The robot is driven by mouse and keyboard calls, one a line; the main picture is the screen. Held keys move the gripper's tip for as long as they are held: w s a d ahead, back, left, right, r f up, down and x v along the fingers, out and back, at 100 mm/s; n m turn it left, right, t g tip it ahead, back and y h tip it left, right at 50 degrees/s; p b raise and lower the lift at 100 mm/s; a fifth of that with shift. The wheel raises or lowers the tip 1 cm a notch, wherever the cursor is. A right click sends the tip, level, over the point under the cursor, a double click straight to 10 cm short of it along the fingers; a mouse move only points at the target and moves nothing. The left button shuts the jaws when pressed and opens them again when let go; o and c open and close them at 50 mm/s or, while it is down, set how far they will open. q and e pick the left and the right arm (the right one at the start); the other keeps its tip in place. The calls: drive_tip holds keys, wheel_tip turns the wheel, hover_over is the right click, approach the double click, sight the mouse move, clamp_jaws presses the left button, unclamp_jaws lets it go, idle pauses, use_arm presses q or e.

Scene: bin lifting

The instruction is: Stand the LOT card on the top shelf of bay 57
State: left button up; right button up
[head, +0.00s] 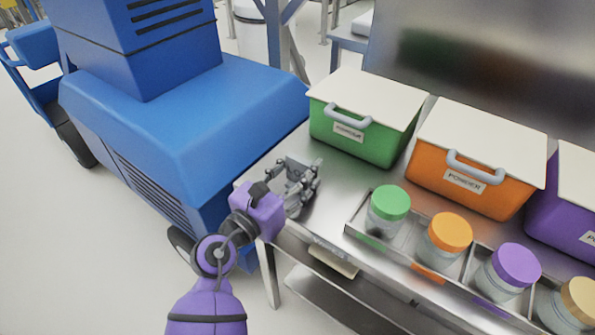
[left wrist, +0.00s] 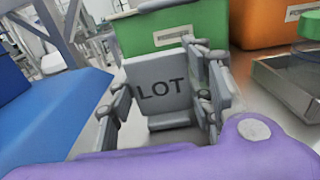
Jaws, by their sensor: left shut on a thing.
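The grey LOT card (left wrist: 160,88) stands between the fingers of my left gripper in the left wrist view, its dark letters facing the camera. My left gripper (head: 301,178) is shut on the card, at the left end of the steel table (head: 335,182) in the head view. I cannot tell whether the card touches the table. In the head view the card is small and partly hidden by the fingers. No bay number 57 can be read. My right gripper is not in view.
Green (head: 350,140), orange (head: 470,188) and purple (head: 562,215) lidded bins line the table's back. A divided tray (head: 358,212) holds several jars in front. A blue vehicle (head: 190,120) stands close on the left. A lower shelf (head: 335,295) is under the table.

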use_arm(q)
drive_tip(key=shift+f, duration=0.15)
drive_tip(key=o, duration=1.2)
drive_tip(key=shift+c, duration=0.2)
drive_tip(key=shift+r, duration=0.2)
drive_tip(key=shift+s+a, duration=0.15)
drive_tip(key=b+v, duration=0.1)
drive_tip(key=v, duration=1)
drive_tip(key=shift+s, duration=0.25)
drive_tip(key=shift+a, duration=0.1)
